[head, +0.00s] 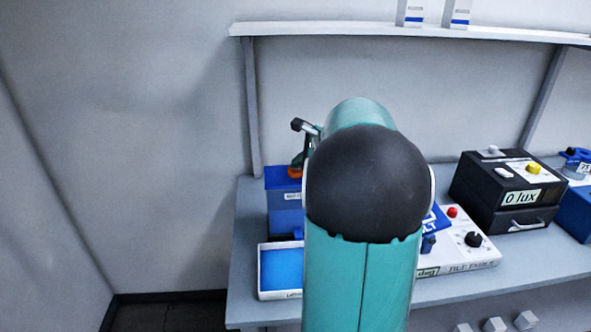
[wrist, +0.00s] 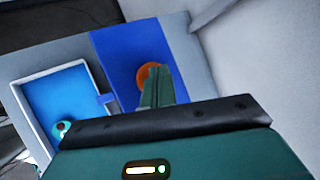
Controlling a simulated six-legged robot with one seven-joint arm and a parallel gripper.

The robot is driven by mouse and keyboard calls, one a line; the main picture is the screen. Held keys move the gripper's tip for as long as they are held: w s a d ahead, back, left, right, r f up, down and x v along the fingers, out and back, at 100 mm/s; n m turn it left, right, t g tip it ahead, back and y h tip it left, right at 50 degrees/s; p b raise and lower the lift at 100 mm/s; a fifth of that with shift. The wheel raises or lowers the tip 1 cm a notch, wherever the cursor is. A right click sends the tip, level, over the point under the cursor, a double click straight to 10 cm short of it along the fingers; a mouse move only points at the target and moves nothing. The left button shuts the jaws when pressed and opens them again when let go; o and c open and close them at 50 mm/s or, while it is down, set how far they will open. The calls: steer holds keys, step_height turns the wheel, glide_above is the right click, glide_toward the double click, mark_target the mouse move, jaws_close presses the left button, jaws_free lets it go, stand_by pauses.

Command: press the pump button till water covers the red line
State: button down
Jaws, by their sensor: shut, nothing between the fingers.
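The orange pump button (wrist: 150,76) sits on top of a blue box (wrist: 112,48). In the head view the button (head: 295,172) shows only as a small orange patch on the box (head: 284,212). My gripper (wrist: 157,70) is shut and empty, its fingertips over the button in the wrist view and hiding part of it. I cannot tell whether they touch it. A white-rimmed tray (wrist: 22,98) with a bright blue inside (wrist: 62,92) adjoins the box; the tray's rim also shows in the head view (head: 280,295). I see no red line.
My arm blocks the middle of the head view. A white panel (head: 485,257) with a red button and black knob stands to its right. Beyond is a black box (head: 480,190) reading "0 lux". A shelf (head: 330,28) runs above. A small teal round thing (wrist: 62,130) shows at the tray.

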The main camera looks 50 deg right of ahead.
steer(key=shift+r, duration=0.65)
steer(key=shift+r, duration=0.1)
steer(key=shift+r, duration=2.4)
